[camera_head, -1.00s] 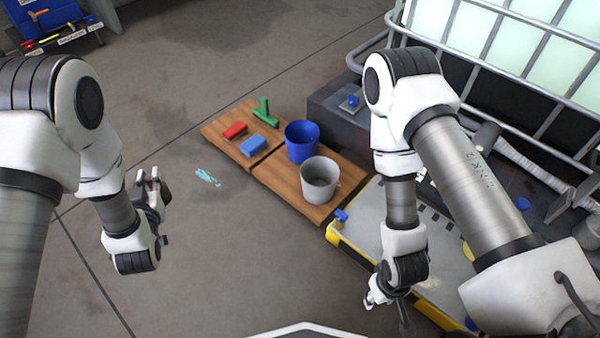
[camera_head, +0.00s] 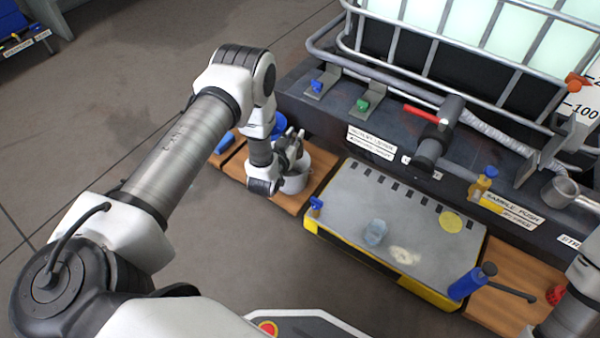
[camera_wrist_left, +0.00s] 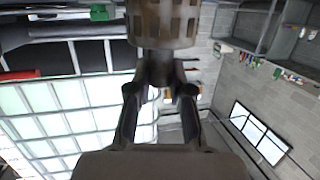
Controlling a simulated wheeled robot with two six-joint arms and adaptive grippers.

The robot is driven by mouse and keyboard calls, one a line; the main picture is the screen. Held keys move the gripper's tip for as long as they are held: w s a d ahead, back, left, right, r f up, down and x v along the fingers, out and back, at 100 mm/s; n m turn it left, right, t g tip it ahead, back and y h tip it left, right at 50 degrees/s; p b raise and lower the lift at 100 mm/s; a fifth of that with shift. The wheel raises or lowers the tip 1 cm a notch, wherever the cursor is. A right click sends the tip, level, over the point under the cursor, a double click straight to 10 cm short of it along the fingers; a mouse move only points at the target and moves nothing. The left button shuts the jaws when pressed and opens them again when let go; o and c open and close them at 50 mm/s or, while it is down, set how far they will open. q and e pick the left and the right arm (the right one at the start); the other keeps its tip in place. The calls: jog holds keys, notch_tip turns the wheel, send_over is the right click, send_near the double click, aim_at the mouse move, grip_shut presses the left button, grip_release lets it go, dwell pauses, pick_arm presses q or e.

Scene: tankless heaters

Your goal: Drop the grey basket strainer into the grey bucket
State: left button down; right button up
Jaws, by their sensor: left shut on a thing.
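The grey bucket (camera_head: 297,184) stands on the wooden boards near the middle of the head view, partly covered by my left wrist and gripper. My left gripper (camera_head: 292,146) is at the bucket, appearing above its rim. In the left wrist view my left gripper (camera_wrist_left: 160,84) is shut on the grey basket strainer (camera_wrist_left: 164,24), a slotted, brownish-grey cylinder beyond the fingertips. I cannot make out the strainer in the head view. My right gripper is out of view; only a bit of that arm shows at the right edge.
A blue bucket (camera_head: 279,131) is mostly hidden behind my left arm. A yellow-edged grey case (camera_head: 350,205) lies to the right, with a blue bottle (camera_head: 470,283) near its corner. The dark ledge (camera_head: 300,97) and caged tank (camera_head: 440,50) stand behind. Open floor lies left.

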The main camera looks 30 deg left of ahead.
pick_arm(q)
jog(key=a+f+b, duration=0.3)
jog(key=f+b, duration=0.2)
jog(key=f, duration=0.3)
jog(key=shift+s+a+b, duration=0.15)
jog(key=shift+s+b, duration=0.05)
jog(key=shift+b, duration=0.15)
jog(key=shift+r, duration=0.1)
jog(key=c, duration=1)
grip_release()
jog(key=shift+o, duration=0.2)
jog(key=v, duration=1.2)
